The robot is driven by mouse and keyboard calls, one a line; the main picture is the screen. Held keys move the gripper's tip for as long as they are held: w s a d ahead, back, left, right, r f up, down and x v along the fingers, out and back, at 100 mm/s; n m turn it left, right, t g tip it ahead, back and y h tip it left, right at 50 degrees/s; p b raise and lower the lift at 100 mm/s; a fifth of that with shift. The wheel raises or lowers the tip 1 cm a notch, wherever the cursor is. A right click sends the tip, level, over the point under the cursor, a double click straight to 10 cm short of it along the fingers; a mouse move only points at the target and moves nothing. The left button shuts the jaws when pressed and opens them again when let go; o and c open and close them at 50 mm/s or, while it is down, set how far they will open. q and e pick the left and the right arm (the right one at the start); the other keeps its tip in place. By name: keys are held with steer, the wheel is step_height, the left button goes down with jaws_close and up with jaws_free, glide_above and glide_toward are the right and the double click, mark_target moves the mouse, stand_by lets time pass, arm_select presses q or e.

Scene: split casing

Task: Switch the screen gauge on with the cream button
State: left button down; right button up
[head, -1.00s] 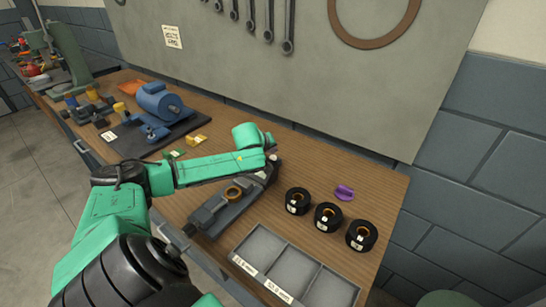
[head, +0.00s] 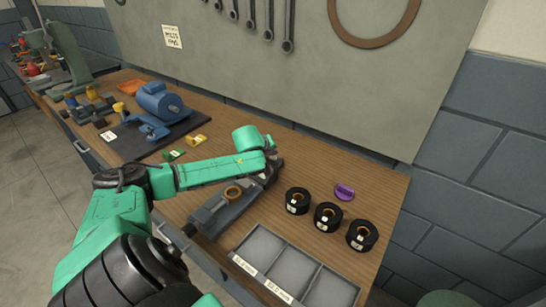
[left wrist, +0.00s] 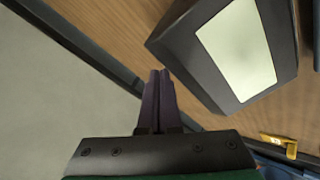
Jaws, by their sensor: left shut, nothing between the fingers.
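The screen gauge (left wrist: 230,50) shows in the left wrist view as a dark box with a pale, blank-looking screen (left wrist: 238,48), at the upper right. In the head view my left arm covers where it stands. I cannot make out the cream button in any view. My left gripper (left wrist: 160,76) is shut and empty, its dark purple fingers just left of the box; a gap shows in the picture, but I cannot tell the depth. My right gripper is out of view.
Several black rings (head: 328,217), a purple piece (head: 344,192) and a grey divided tray (head: 290,268) lie to the right. A blue motor (head: 158,103) on a dark mat and yellow (head: 197,140) and green clips lie to the left. The pegboard wall (head: 290,80) is behind.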

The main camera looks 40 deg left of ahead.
arm_select(q)
steer(key=shift+f, duration=0.4)
stand_by(0.5)
steer(key=shift+r+p, duration=0.9)
steer(key=shift+p, duration=0.1)
step_height(320, 180, up, 6)
steer(key=p, duration=0.6)
steer(key=shift+f, duration=0.1)
